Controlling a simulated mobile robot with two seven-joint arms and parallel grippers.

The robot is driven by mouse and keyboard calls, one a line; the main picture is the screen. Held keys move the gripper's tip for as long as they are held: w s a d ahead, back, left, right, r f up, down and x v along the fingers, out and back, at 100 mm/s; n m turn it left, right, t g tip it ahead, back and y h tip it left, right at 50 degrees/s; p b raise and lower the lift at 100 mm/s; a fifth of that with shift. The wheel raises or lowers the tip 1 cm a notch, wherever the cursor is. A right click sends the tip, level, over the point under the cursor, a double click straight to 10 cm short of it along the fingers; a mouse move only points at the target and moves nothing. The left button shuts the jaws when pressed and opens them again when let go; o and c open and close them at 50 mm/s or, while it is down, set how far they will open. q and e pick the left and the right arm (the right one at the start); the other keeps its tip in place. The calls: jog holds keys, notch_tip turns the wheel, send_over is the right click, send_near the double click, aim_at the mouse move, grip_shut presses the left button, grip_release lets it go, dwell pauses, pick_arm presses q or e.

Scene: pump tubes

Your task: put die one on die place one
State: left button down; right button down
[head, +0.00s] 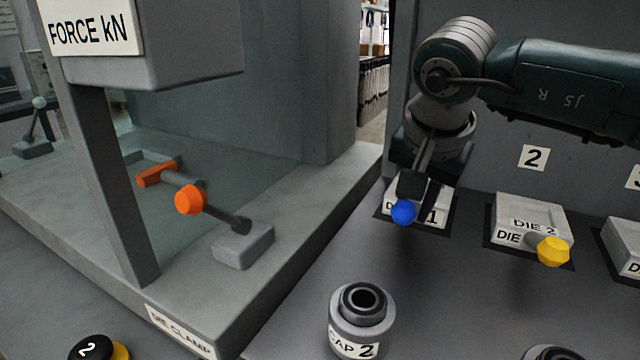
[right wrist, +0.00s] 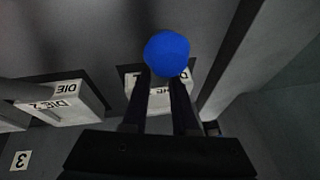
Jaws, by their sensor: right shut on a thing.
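Die one is a pale block (head: 434,213) with a label ending in 1 and a blue knob (head: 403,212), at or just above a dark pad (head: 382,215). I cannot tell if it rests on the pad. My right gripper (head: 414,190) comes down from above and is shut on die one's handle, just behind the knob. In the right wrist view the blue knob (right wrist: 166,53) sits at the fingertips (right wrist: 160,84), and the labelled block (right wrist: 189,82) is partly hidden by the fingers. No place labelled die place one is readable. My left gripper is not in view.
Die 2 (head: 530,215), with a yellow knob (head: 553,251), stands to the right on its own dark pad. Cap 2 (head: 361,320) stands at the front. The press with an orange-knobbed clamp (head: 190,199) is on the left. The counter between is clear.

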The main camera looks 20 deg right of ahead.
jog(key=c, duration=1.1)
grip_release()
jog(key=shift+f, duration=0.1)
jog(key=o, duration=0.4)
jog(key=shift+r, duration=0.35)
jog(key=p+v, duration=0.1)
jog(key=v, duration=1)
jog(key=shift+s+a+r, duration=0.1)
jog(key=shift+s+r, duration=0.05)
jog(key=shift+r, duration=0.15)
